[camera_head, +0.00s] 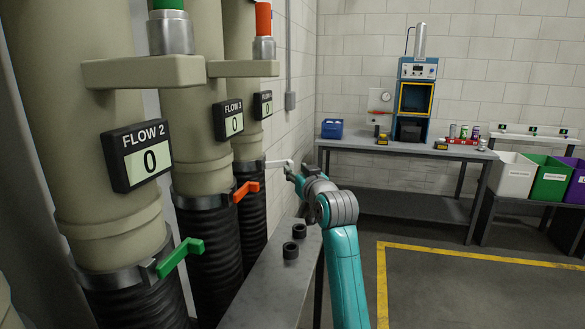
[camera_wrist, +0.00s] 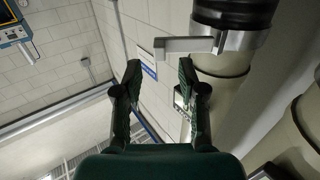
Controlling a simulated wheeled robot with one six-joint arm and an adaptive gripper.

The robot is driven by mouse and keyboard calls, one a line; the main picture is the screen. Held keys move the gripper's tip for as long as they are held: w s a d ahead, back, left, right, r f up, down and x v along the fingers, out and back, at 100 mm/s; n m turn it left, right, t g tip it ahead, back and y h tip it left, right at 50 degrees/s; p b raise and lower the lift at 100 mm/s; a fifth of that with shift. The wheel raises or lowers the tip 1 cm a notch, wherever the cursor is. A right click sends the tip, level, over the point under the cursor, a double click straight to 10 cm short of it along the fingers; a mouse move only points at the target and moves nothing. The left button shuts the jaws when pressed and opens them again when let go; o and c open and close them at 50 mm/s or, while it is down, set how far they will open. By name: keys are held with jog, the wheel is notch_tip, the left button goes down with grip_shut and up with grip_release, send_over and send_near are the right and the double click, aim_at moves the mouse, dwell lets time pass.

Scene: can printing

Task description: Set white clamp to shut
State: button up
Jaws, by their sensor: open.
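The white clamp (camera_head: 279,163) is a lever that sticks out to the right from the metal collar of the farthest pipe. In the wrist view the white clamp (camera_wrist: 185,45) points left from its collar, just beyond my fingertips. My gripper (camera_wrist: 160,70) is open and empty, with its fingers apart and the lever ahead of them. I see no clear contact. In the head view my gripper (camera_head: 291,172) is small and partly hidden by my wrist, close to the lever's free end.
An orange clamp (camera_head: 246,190) and a green clamp (camera_head: 180,257) stick out from the nearer pipes. A grey bench (camera_head: 262,300) with two dark rings (camera_head: 294,240) stands below. A worktable (camera_head: 400,146) and bins (camera_head: 550,178) are at the back. The floor at right is clear.

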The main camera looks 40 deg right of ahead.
aim_at(291, 165)
jog(key=shift+x, duration=1.85)
grip_shut()
